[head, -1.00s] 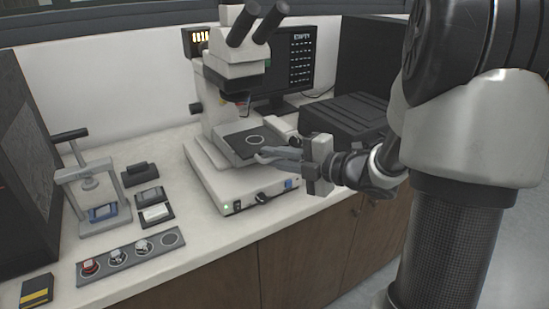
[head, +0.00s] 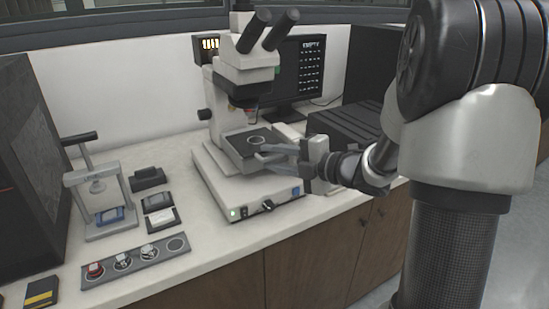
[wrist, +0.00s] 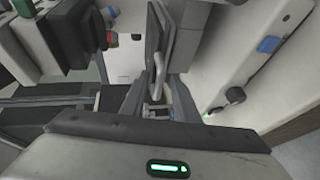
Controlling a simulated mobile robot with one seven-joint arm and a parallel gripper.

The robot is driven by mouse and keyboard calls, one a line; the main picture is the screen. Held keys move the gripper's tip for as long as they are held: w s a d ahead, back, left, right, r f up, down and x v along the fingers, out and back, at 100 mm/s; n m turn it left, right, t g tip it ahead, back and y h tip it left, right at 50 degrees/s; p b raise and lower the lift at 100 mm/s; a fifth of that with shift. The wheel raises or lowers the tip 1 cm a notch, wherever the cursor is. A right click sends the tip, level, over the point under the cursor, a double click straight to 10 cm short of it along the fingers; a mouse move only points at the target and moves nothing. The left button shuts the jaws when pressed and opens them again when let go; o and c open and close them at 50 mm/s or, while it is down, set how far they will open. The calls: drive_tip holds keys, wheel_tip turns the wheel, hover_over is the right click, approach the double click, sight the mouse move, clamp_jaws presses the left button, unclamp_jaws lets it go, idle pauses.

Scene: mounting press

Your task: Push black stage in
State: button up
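The black stage (head: 240,140) is a flat dark plate with a pale ring, under the microscope (head: 246,68) head. My gripper (head: 266,152) is at the stage's right front side, fingers pointing left towards it. In the wrist view the stage (wrist: 156,30) shows nearly edge-on beyond the fingertips. Whether the fingertips touch the stage cannot be told.
A monitor (head: 300,72) and dark boxes (head: 345,122) stand behind and right. A hand press (head: 92,185), small black holders (head: 150,178) and a sample strip (head: 136,258) lie left. The counter's front edge is close below the microscope base (head: 262,203).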

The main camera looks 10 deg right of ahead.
drive_tip(key=p+v, duration=0.2)
drive_tip(key=v, duration=1.5)
drive_tip(key=shift+s, duration=0.15)
drive_tip(key=shift+d, duration=0.1)
